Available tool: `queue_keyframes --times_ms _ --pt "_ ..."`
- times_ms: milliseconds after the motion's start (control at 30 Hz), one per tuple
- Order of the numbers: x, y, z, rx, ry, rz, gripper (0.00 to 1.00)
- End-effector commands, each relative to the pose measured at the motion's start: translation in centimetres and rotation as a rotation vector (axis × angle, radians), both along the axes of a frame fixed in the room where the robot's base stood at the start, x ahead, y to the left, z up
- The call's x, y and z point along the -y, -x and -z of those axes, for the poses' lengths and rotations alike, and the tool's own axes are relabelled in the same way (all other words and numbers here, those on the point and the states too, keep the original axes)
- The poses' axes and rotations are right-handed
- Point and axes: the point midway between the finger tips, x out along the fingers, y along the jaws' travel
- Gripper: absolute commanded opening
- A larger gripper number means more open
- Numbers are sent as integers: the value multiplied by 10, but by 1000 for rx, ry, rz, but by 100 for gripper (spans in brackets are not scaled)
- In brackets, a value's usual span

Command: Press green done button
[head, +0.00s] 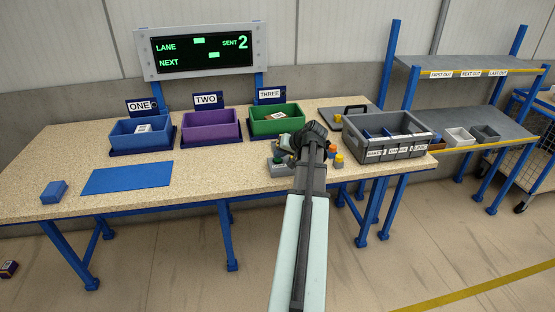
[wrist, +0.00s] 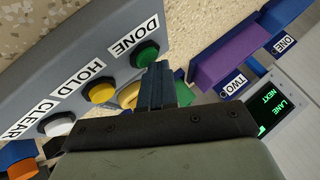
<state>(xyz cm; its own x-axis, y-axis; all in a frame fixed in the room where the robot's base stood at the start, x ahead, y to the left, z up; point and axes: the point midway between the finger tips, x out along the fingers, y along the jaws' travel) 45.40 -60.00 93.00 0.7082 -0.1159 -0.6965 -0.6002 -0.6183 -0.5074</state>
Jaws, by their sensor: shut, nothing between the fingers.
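The green button (wrist: 146,54) sits on a grey panel (wrist: 75,45) beside a DONE label (wrist: 135,33) in the wrist view. My gripper (wrist: 157,75) is shut and empty. Its fingertips appear just beside the green button's lower right edge; I cannot tell whether they touch it. The panel also carries a yellow button (wrist: 100,93) labelled HOLD and a white button (wrist: 58,124) labelled CLEAR. In the head view, my arm largely covers the panel (head: 281,170) and hides the fingertips.
Blue (head: 142,132), purple (head: 211,131) and green (head: 277,120) bins stand at the back of the table. A grey crate (head: 405,151) stands right of my arm, with small orange and yellow items (head: 338,160) between. The table's left front holds a blue mat (head: 128,178).

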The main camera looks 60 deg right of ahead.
Motion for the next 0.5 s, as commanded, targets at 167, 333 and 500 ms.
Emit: queue_keyframes --times_ms 167,333,500 --pt "0 0 -7 0 1 -1 0" --pt "0 0 -14 -1 0 -1 0" --pt "0 0 -15 -1 -1 -1 0"
